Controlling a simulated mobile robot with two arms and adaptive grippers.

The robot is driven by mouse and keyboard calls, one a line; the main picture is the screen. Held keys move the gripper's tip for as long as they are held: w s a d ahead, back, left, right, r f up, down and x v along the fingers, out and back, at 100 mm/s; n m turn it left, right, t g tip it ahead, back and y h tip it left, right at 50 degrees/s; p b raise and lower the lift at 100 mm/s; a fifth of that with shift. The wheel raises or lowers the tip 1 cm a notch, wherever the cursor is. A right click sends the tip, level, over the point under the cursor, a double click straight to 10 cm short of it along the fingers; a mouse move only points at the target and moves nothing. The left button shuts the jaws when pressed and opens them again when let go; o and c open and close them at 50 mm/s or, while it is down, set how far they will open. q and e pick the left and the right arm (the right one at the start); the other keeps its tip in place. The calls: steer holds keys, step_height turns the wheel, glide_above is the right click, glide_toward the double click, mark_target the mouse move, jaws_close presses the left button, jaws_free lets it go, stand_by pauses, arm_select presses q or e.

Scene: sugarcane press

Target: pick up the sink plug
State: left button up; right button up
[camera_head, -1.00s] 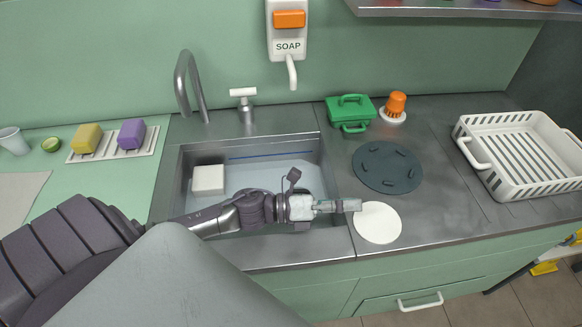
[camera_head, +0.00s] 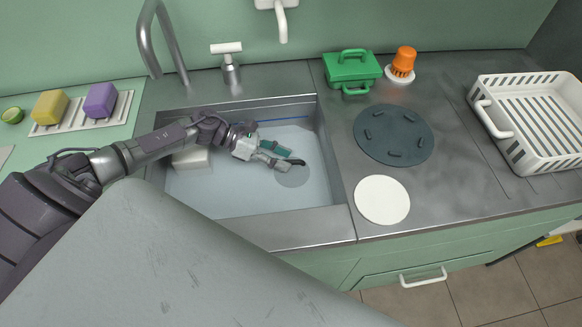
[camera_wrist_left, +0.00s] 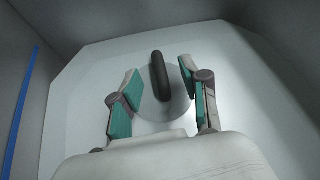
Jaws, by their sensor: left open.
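The sink plug is a round grey disc (camera_head: 293,176) with a dark upright handle, lying on the floor of the sink (camera_head: 235,199). In the left wrist view the dark handle (camera_wrist_left: 159,76) stands between the two teal-padded fingers, with a gap on each side. My left gripper (camera_head: 289,156) is open, inside the sink and over the plug, reaching in from the left. In the left wrist view its fingers (camera_wrist_left: 161,84) are on both sides of the handle, and no contact shows. My right gripper is not in view.
A white block (camera_head: 190,158) is in the sink's left part, partly behind my arm. A faucet (camera_head: 165,40) and white-handled tap (camera_head: 229,62) stand behind. Right of the sink are a white disc (camera_head: 382,200), dark round mat (camera_head: 394,134), green box (camera_head: 351,69) and white rack (camera_head: 535,167).

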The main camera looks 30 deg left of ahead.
mark_target(292, 162)
arm_select(q)
steer(key=x, duration=0.3)
steer(key=shift+w+f, duration=0.1)
steer(key=shift+f, duration=0.05)
jaws_close()
